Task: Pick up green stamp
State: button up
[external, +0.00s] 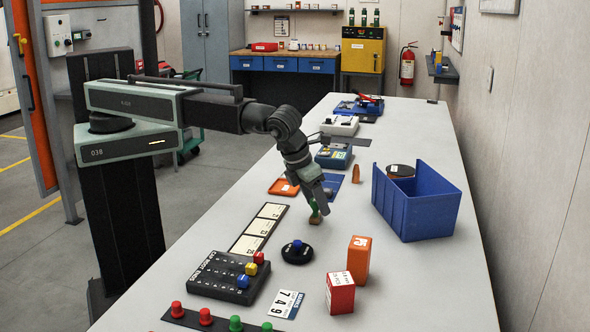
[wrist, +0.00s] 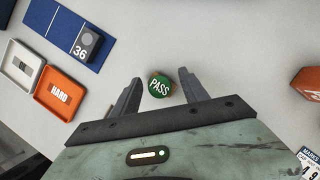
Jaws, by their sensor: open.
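The green stamp (external: 315,216) stands on the bench in the external view, with a brown lower part and green above, partly hidden by my gripper. In the wrist view its round green top (wrist: 159,87) reads PASS and has a brown edge. My gripper (external: 319,203) points down at the stamp from above. In the wrist view my gripper (wrist: 158,80) is open, with one finger on each side of the stamp and a gap on both sides. I cannot tell how far down the stamp the fingertips reach.
A black round base with a blue knob (external: 297,252) stands in front of the stamp. An orange box (external: 359,260) and a red box (external: 340,293) are nearer right. A blue bin (external: 418,209) is at the right. Orange tray (wrist: 62,94) and blue mat (wrist: 50,27) lie nearby.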

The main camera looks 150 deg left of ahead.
jog(key=shift+r, duration=0.15)
grip_shut()
jog(key=shift+r+p, duration=0.3)
jog(key=shift+p, duration=0.05)
jog(key=r+p, duration=0.3)
jog(key=shift+s+d+r, duration=0.15)
jog(key=shift+s+d, duration=0.1)
jog(key=shift+s, duration=0.15)
jog(key=s+d+r+p, duration=0.1)
jog(key=s+d, duration=0.7)
jog(key=s, duration=0.4)
jog(key=shift+s+d, duration=0.25)
